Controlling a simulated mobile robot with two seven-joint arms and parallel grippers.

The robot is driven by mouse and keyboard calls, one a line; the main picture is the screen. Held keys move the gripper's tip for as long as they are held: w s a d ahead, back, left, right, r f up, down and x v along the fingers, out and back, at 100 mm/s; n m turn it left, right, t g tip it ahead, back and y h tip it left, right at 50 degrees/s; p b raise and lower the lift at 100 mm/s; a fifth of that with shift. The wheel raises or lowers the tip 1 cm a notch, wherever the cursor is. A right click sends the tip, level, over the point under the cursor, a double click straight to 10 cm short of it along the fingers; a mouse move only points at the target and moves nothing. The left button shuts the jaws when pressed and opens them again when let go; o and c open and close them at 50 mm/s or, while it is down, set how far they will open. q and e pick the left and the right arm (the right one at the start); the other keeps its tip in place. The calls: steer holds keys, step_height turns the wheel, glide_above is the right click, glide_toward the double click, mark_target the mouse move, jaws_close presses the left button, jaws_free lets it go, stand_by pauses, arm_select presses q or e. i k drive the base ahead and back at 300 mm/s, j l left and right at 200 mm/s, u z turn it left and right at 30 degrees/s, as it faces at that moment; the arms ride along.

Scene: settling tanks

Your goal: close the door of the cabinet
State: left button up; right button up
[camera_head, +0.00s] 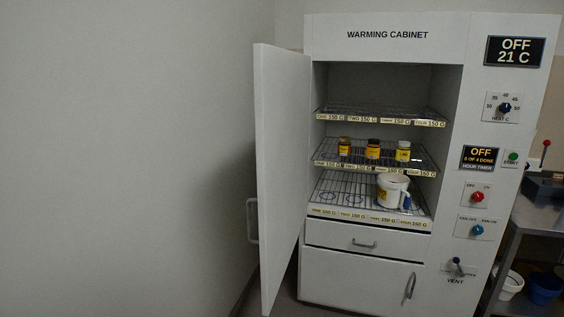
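The white warming cabinet (387,36) stands in the middle right of the head view, with its upper compartment exposed. Its door (282,170) is hinged on the left and stands wide open, swung out toward me. The door's handle (252,220) is on its outer face, at the left near the wall. Neither of my grippers is in view.
Wire shelves hold several small jars (373,149) and a white tub (392,188), all inside the cabinet. A drawer (340,236) and a lower door (350,280) below look shut. A plain wall is at left. A metal table (540,215) stands at right, with buckets (543,287) beneath.

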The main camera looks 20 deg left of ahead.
mark_target(282, 76)
steer(key=k+j+z, duration=0.1)
steer(key=j, duration=0.3)
steer(key=k+j+z, duration=0.1)
steer(key=k+j, duration=0.2)
steer(key=j, duration=0.15)
steer(key=k+j, duration=0.2)
steer(key=j, duration=0.2)
steer(key=k+j+z, duration=0.15)
steer(key=j, duration=0.2)
steer(key=k+j, duration=0.1)
steer(key=j, duration=0.3)
steer(key=k+j, duration=0.1)
steer(key=j, duration=0.35)
steer(key=k+j, duration=0.15)
steer(key=j, duration=0.25)
steer(key=i+l+u, duration=0.4)
steer(key=l, duration=0.15)
steer(key=i+l+u, duration=0.2)
steer(key=l, duration=0.15)
steer(key=i+l+u, duration=0.2)
steer(key=l, duration=0.15)
steer(key=i+l+u, duration=0.2)
steer(key=l, duration=0.15)
steer(key=k, duration=0.1)
